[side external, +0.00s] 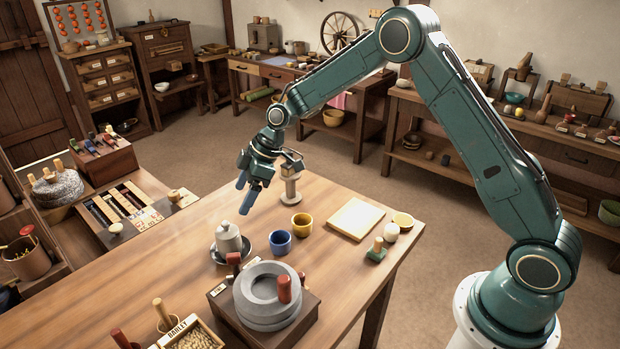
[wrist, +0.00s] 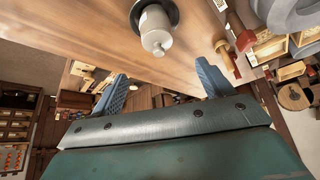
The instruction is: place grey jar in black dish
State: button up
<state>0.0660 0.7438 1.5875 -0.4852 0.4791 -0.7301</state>
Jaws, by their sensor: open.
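The grey jar (side external: 229,241), with a knobbed lid, stands upright in the black dish (side external: 216,257) on the wooden table, left of the blue cup. In the wrist view the jar (wrist: 156,32) shows at the top, with a pale label on its side and the dark rim of the dish (wrist: 175,13) around its base. My gripper (side external: 249,197) is above the table, higher than the jar and clear of it. Its blue fingers are apart in the wrist view (wrist: 161,84), with nothing held between them.
A blue cup (side external: 280,242) and a yellow cup (side external: 302,225) stand close right of the jar. A quern (side external: 268,300) with a red handle is in front. A pale board (side external: 355,218) lies further right. The table's left middle (side external: 130,270) is mostly clear.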

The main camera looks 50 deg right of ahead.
jog(key=s+d+r+m+t+h, duration=0.1)
jog(key=s+d+r+m, duration=0.15)
jog(key=s+r, duration=0.65)
jog(key=s+d+r+m+h, duration=0.1)
jog(key=s+r+m+h, duration=0.15)
jog(key=s+r, duration=0.7)
jog(key=s+d+m, duration=0.2)
jog(key=s+m, duration=0.1)
jog(key=s, duration=0.7)
jog(key=s+d+r+m+t+h, duration=0.1)
jog(key=s+d+m, duration=0.1)
jog(key=s, duration=0.8)
jog(key=shift+s+r+m, duration=0.2)
jog(key=shift+s+m, duration=0.05)
jog(key=shift+m, duration=0.25)
